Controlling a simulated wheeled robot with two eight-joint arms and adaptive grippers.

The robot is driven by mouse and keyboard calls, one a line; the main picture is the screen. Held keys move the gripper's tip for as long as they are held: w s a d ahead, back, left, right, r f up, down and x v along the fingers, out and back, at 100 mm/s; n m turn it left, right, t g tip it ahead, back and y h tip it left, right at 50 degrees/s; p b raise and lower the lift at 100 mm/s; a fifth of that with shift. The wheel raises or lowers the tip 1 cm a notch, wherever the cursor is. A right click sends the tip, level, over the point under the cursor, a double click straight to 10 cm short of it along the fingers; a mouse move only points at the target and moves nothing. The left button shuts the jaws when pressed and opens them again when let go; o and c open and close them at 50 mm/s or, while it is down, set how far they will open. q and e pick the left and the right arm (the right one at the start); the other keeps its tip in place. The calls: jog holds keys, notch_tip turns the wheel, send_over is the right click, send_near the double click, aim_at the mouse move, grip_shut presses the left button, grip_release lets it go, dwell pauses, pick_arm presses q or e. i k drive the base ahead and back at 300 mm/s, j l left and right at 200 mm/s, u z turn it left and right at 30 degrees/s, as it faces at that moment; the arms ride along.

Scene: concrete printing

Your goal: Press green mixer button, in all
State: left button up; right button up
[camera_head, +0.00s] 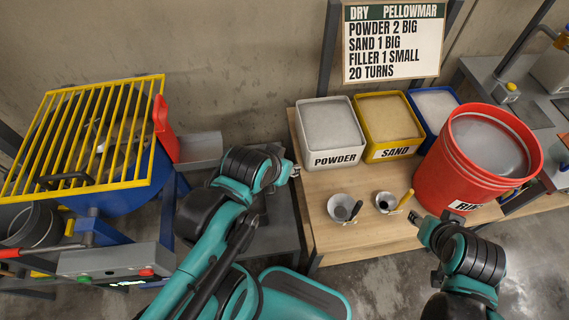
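The mixer (108,189) stands at the left, a blue drum under a yellow bar grate (20,182). Its grey control panel (115,262) is at the lower left. A green button (84,279) sits at the panel's left front and a red button (146,272) at its right. My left gripper (292,170) is well to the right of the panel, by the table's left edge and near the powder bin. My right gripper (427,228) is beside the red bucket's lower left side. Both grippers are too small to tell their finger state.
A wooden table (340,236) holds the powder bin (331,134), sand bin (388,126), blue bin (433,104), two small scoop cups (344,207) and a red bucket (474,160) of grey material. A recipe sign (393,42) hangs behind. A red lever (165,125) stands beside the grate.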

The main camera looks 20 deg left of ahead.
aim_at(82, 279)
jog(key=k+j, duration=0.15)
jog(key=k+j+u, duration=0.15)
jog(key=u, duration=0.3)
jog(key=k+j+u, duration=0.1)
jog(key=j+u, duration=0.15)
jog(key=u, duration=2.35)
